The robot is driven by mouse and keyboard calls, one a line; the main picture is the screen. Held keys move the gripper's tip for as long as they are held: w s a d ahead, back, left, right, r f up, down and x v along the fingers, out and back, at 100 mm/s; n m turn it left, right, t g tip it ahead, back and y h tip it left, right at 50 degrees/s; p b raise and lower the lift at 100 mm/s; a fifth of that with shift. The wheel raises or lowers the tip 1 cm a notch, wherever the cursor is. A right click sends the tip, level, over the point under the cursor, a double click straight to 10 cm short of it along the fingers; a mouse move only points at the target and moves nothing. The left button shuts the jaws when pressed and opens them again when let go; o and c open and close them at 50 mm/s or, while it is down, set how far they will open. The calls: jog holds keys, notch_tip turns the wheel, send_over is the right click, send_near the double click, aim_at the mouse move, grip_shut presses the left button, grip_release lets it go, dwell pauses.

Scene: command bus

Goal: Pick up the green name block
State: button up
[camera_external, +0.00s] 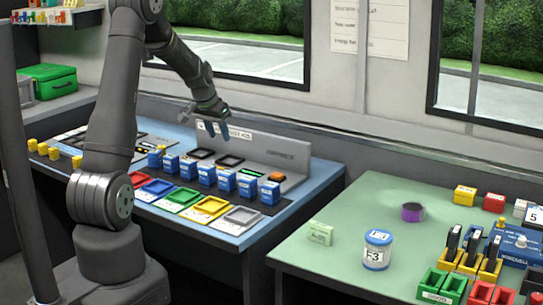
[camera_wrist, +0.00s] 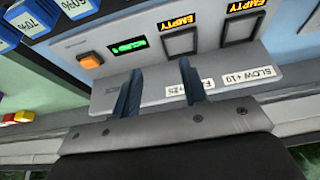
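A small pale green block (camera_external: 320,233) with faint lettering stands near the left front edge of the green table; it looks like the green name block, but its text is too small to read. It is not in the wrist view. My gripper (camera_external: 216,132) is over the back of the blue desk, by the grey console, far to the left of the block. In the wrist view my gripper (camera_wrist: 158,70) has its two dark fingers apart with nothing between them, in front of the console panel.
Coloured bins and blocks crowd the table's right side. Several blue blocks line the desk before the console (camera_external: 270,160). Free table surface surrounds the pale green block.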

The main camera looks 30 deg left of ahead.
jog(key=s+d+r+m+h, duration=0.1)
jog(key=d+m, duration=0.3)
jog(key=d, duration=0.7)
jog(key=m+g+h, duration=0.3)
jog(key=m+g, duration=0.2)
jog(key=m, duration=1)
send_near(320, 225)
jog(key=x, duration=0.5)
jog(key=shift+s+d+f, duration=0.1)
jog(key=shift+d+f, duration=0.05)
jog(key=shift+f, duration=0.05)
jog(key=shift+x, duration=2.6)
jog(key=shift+w, duration=0.2)
jog(key=shift+c, duration=0.4)
grip_shut()
